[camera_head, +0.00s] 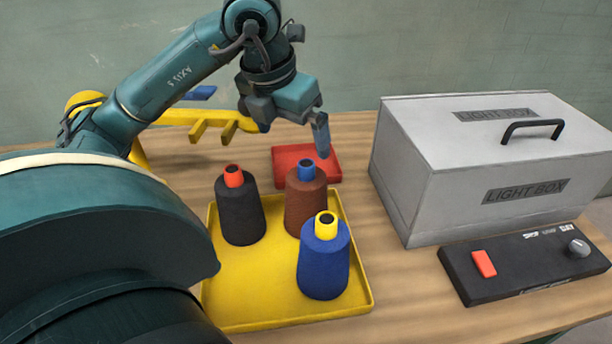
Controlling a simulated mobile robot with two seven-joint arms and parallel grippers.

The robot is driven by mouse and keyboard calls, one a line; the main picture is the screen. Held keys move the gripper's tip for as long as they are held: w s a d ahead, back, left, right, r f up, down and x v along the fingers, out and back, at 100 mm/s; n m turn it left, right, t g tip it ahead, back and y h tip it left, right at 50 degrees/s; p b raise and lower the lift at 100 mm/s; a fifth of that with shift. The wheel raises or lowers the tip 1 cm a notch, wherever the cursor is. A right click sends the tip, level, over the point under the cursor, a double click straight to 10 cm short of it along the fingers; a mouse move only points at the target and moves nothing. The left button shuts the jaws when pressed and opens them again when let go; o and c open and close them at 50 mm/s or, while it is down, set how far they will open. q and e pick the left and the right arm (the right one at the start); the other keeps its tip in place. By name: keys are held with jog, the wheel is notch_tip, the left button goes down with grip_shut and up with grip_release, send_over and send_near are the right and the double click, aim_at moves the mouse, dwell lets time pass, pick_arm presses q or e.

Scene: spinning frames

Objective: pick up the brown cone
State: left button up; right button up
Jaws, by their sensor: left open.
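The brown cone (305,205) stands upright at the back right of the yellow tray (245,305), with a blue tip on top. The blue cone with a yellow tip stands in front of it and hides part of its lower right side. My left gripper (321,140) is open and empty, above and slightly behind the brown cone, apart from it. It hangs over the red tray (290,155), and one finger shows clearly. My right gripper is not in view.
A black cone (240,212) with a red tip and the blue cone (323,268) share the yellow tray. A grey light box (405,195) and a black control panel (520,275) stand at the right. A yellow rack (205,118) is behind, left.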

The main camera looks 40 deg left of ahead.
aim_at(308, 176)
pick_arm(q)
jog(key=b+x, duration=0.1)
jog(key=x, duration=0.6)
jog(key=shift+d+x, duration=0.2)
jog(key=shift+x, duration=2.85)
jog(key=shift+w, duration=0.2)
jog(key=shift+r, duration=0.1)
jog(key=c, duration=1.8)
jog(key=shift+c, duration=0.6)
jog(key=shift+r, duration=0.1)
